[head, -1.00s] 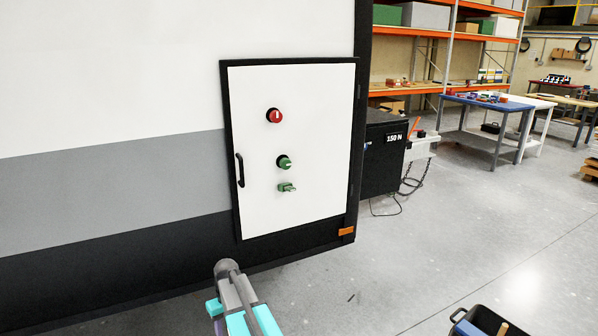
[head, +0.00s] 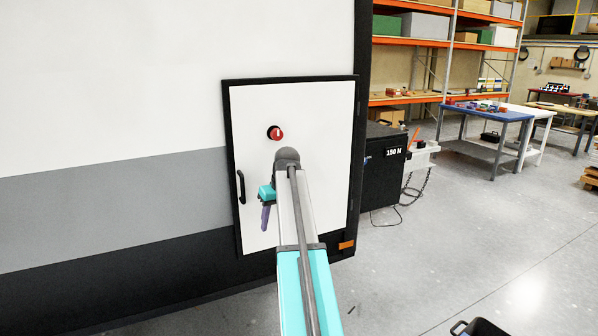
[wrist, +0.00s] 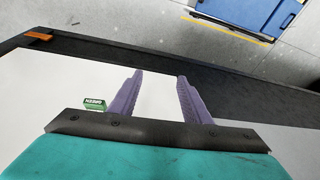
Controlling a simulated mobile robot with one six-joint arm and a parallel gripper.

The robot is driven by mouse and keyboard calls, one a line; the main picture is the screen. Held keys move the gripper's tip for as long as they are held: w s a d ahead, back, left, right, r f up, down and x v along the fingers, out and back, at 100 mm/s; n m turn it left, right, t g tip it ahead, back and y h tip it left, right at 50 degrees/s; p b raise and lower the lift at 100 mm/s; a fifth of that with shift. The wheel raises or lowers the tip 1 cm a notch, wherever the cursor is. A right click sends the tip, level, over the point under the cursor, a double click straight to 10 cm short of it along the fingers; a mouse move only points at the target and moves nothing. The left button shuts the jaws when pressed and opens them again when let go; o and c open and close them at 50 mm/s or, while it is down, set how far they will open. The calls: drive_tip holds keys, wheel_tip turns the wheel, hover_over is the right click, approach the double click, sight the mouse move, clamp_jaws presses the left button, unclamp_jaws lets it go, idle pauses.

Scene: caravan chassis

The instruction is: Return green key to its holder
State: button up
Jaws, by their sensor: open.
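My gripper (wrist: 160,75) is open in the wrist view, with two purple fingers apart and nothing between them. It points along or toward the white panel (head: 247,110). A small green block with the lettering GREEN (wrist: 95,104) shows against the white panel, left of the fingers and outside them. I cannot tell whether it is the key or part of its holder. In the head view my arm covers the green parts of the panel, and one purple finger of my gripper (head: 265,217) hangs in front of the panel's lower left.
A red knob (head: 275,133) sits on the panel above my arm. A black handle (head: 241,187) is at the panel's left edge. A black cabinet (head: 384,175) stands to the right. A blue table (head: 487,113) and open floor lie farther right.

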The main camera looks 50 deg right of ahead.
drive_tip(key=s+d+r, duration=0.2)
drive_tip(key=d+r, duration=0.2)
drive_tip(key=r, duration=0.4)
drive_tip(key=s+d+r+t+h+p, duration=0.1)
drive_tip(key=s+d+r, duration=0.2)
drive_tip(key=r, duration=0.6)
drive_tip(key=shift+d, duration=0.35)
drive_tip(key=shift+f, duration=0.15)
drive_tip(key=shift+p+x, duration=2.05)
drive_tip(key=shift+x, duration=4.75)
drive_tip(key=c, duration=0.9)
clamp_jaws()
drive_tip(key=shift+s+a+r, duration=0.1)
drive_tip(key=shift+s+r, duration=0.1)
drive_tip(key=shift+s, duration=0.25)
drive_tip(key=shift+s+a+r, duration=0.15)
drive_tip(key=shift+s, duration=0.3)
